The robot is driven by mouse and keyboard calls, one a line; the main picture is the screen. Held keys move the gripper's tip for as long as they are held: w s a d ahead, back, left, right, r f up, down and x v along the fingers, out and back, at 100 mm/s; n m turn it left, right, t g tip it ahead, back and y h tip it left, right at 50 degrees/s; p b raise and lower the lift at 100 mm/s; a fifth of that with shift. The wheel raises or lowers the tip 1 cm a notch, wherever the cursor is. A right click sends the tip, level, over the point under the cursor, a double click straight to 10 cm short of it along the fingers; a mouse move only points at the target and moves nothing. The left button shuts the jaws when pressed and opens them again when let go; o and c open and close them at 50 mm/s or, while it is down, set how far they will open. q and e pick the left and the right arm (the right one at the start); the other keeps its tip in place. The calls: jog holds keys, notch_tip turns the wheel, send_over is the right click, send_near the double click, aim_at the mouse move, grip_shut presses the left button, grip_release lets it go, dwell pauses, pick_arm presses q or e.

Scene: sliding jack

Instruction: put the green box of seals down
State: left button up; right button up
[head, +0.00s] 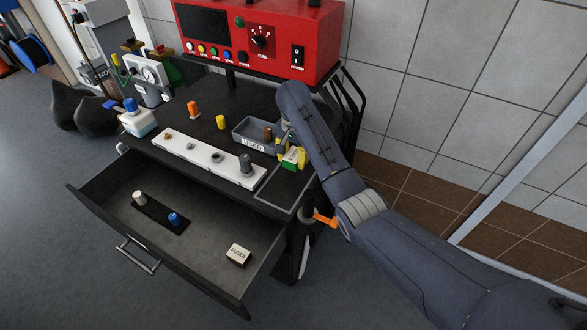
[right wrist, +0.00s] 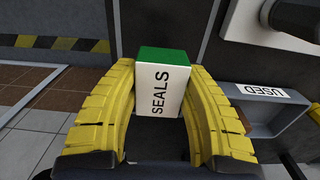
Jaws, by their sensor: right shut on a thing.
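The green and white box of seals (head: 294,158) is at the right end of the black worktop (head: 282,189) in the head view. In the right wrist view the box (right wrist: 163,82) has a green top and a white face marked SEALS. My right gripper (right wrist: 163,100) is shut on it, with a yellow finger on each side. In the head view my right gripper (head: 292,149) is partly hidden by its own arm. Whether the box touches the worktop is hard to tell. My left gripper is not in view.
A grey tray marked USED (head: 253,143) stands left of the box. A white strip (head: 205,159) with small parts lies in front. A thin outlined area (head: 270,193) near the right front corner is empty. The open drawer (head: 190,250) holds a FUSES box (head: 238,254). A red console (head: 262,40) stands behind.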

jog(key=shift+f, duration=2.5)
jog(key=shift+f, duration=0.15)
jog(key=o, duration=1.1)
notch_tip(320, 180, up, 7)
jog(key=shift+a+f, duration=0.1)
notch_tip(320, 180, up, 4)
send_over(294, 174)
jog(key=shift+w, duration=0.1)
jog(key=shift+a+r, duration=0.1)
jog(key=shift+r, duration=0.6)
jog(key=shift+r, duration=0.1)
